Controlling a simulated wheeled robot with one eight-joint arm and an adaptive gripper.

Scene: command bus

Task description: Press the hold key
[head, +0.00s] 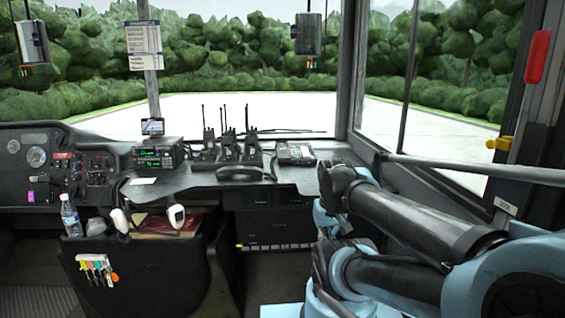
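A dark desk phone (295,152) with a keypad and a small display lies on the dashboard shelf, right of centre. Its keys are too small to tell apart, so I cannot pick out the hold key. A dark handset (243,172) lies on the shelf to the left of the phone and nearer to me, with a cord by its right end. My arm is folded at the right of the view, below and to the right of the phone and apart from it. My gripper does not show in this view.
Several handheld radios (228,148) with upright antennas stand left of the phone. A radio unit (158,156) with a green display sits further left. A water bottle (70,215) stands at the lower left. A rail (475,168) crosses the right side.

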